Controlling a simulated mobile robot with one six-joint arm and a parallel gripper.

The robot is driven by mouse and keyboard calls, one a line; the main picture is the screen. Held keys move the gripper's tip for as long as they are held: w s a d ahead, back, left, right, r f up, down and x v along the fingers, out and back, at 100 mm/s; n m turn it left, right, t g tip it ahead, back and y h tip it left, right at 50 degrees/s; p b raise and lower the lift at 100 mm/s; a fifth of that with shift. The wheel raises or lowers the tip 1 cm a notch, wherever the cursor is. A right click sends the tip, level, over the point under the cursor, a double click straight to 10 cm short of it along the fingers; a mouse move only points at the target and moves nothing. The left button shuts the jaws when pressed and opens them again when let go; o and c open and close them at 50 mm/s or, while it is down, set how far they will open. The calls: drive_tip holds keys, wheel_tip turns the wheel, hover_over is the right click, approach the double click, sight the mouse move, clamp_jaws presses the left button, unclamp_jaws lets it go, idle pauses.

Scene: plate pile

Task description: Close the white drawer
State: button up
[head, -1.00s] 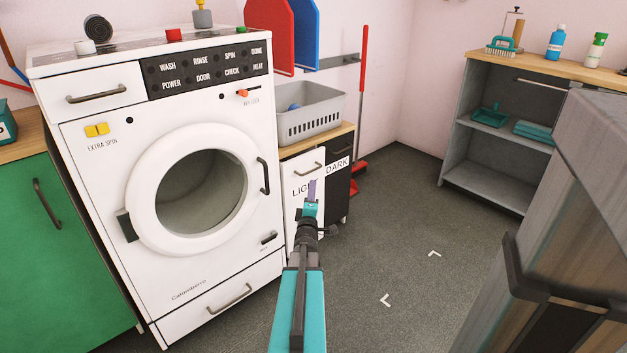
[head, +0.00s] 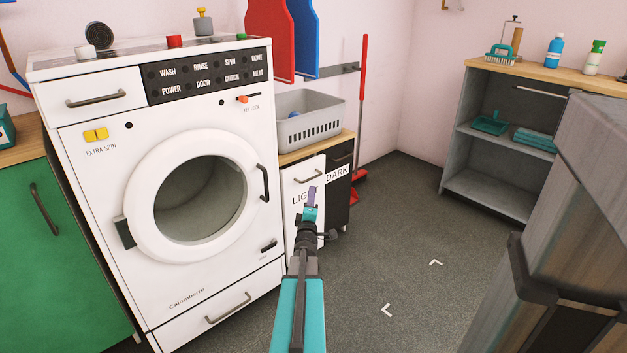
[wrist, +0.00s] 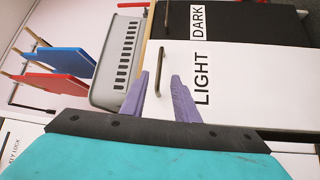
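A white front marked LIGHT (head: 293,197) sits under a wooden top beside the washing machine, with a dark bar handle (head: 308,177). I cannot tell for certain how far it stands out. In the wrist view the white front (wrist: 250,85) fills the right, its handle (wrist: 161,65) upright in the picture. My gripper (head: 312,190) is in front of this white front, just below the handle in the head view. In the wrist view my gripper (wrist: 160,85) has its two purple fingers apart, and the handle's lower end shows between the tips. Contact cannot be told.
A dark front marked DARK (head: 340,185) adjoins the white one. The white washing machine (head: 105,260) stands close on the left. A grey basket (head: 310,130) sits on the wooden top. Open grey floor (head: 390,240) lies to the right, before a grey shelf (head: 490,195).

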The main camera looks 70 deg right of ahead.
sight(313, 178)
drive_tip(key=shift+b+x, duration=1.5)
drive_tip(key=shift+x, duration=4.2)
drive_tip(key=shift+c, duration=0.4)
clamp_jaws()
